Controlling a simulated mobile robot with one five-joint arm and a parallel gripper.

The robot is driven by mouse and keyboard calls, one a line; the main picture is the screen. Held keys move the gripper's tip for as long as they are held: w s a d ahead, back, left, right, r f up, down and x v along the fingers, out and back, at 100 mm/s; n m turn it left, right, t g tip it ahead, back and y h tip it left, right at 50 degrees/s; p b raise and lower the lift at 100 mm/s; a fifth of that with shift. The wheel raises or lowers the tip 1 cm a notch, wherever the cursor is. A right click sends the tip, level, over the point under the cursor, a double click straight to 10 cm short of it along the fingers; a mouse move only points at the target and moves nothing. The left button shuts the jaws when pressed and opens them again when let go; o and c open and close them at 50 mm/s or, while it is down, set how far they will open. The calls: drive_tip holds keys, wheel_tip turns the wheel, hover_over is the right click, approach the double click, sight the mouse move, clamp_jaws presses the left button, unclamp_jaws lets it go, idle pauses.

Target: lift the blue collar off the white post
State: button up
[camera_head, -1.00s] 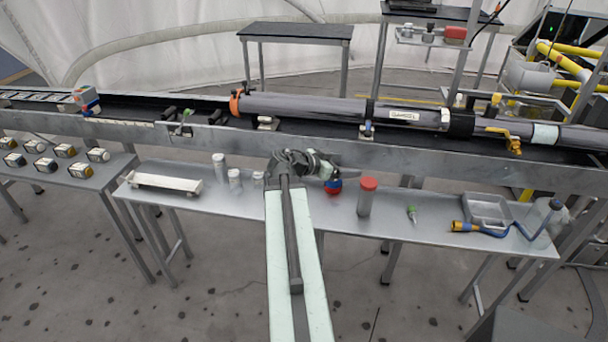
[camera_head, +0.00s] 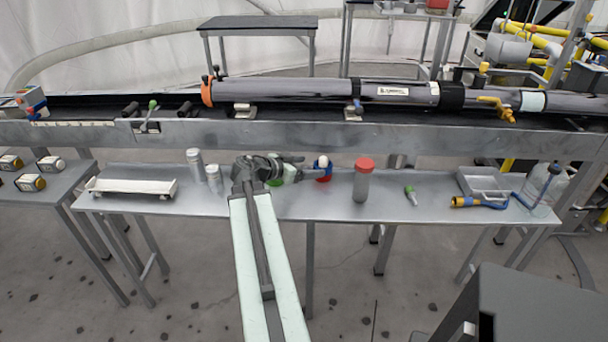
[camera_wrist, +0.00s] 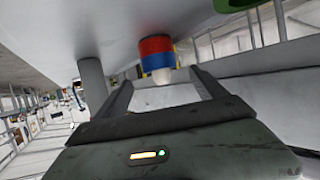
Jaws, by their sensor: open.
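The blue collar (camera_head: 319,163) sits around the white post (camera_head: 323,160), whose rounded white tip shows above it in the head view. A red band (camera_head: 323,178) is directly below the blue. The wrist view is upside down: the blue collar (camera_wrist: 158,62) is nearer me than the red band (camera_wrist: 155,45), and the white post tip (camera_wrist: 162,77) points toward me. My gripper (camera_head: 300,166) is open and empty, just left of the post in the head view. In the wrist view my gripper's fingers (camera_wrist: 160,80) appear on either side of the tip; exact depth is unclear.
A red-capped container (camera_head: 362,183) stands right of the post. A green part (camera_head: 275,183) is close by my gripper. A long rail (camera_head: 400,135) runs behind the table.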

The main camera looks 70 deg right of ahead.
sight(320, 165)
drive_tip(key=b+x, duration=0.3)
drive_tip(key=x, duration=0.4)
drive_tip(key=shift+s+d+f, duration=0.2)
drive_tip(key=shift+d, duration=0.1)
